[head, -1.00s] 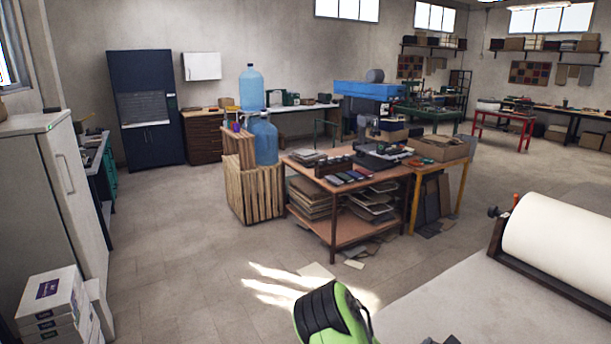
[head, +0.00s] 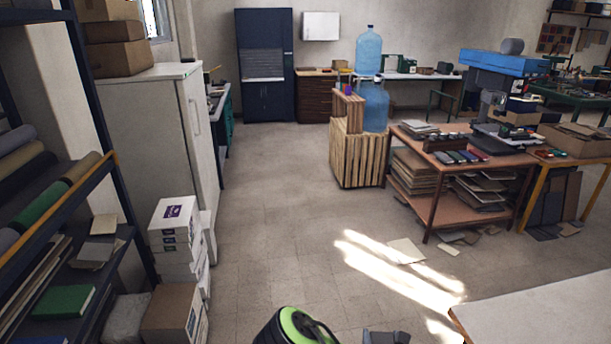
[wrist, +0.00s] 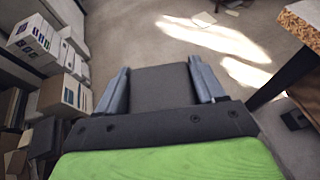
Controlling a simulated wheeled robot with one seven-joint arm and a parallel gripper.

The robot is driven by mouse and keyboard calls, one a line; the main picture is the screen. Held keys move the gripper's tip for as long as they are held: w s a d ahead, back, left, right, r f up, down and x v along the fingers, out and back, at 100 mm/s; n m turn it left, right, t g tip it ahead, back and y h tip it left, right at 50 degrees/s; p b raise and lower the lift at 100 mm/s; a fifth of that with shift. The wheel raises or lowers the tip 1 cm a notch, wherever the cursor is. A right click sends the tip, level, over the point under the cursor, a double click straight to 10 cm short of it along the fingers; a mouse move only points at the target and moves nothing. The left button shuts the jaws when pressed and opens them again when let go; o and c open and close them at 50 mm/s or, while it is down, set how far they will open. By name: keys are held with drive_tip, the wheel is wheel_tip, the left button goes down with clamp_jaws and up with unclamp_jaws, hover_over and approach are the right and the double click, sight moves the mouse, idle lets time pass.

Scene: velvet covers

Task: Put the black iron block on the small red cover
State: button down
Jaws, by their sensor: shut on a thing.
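My gripper (wrist: 160,85) is shut on a dark grey-black block, which I take to be the black iron block (wrist: 162,90). The block fills the space between the two fingers in the wrist view, held above the floor. In the head view only a dark piece of my gripper shows at the bottom edge. A row of small flat covers (head: 460,157) lies on the front of the brown workbench (head: 428,203), well away from my gripper. They are too small to tell surely which one is red.
A pale table (head: 530,308) stands at the lower right. White boxes (head: 180,240), a cardboard box (head: 172,312) and a dark shelf rack (head: 110,180) line the left side. A wooden crate (head: 358,160) stands left of the workbench. The floor between is mostly clear, with loose sheets near the bench.

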drive_tip(key=a+n+y, duration=0.1)
drive_tip(key=a, duration=0.2)
drive_tip(key=shift+s+a, duration=0.1)
drive_tip(key=shift+a, duration=0.25)
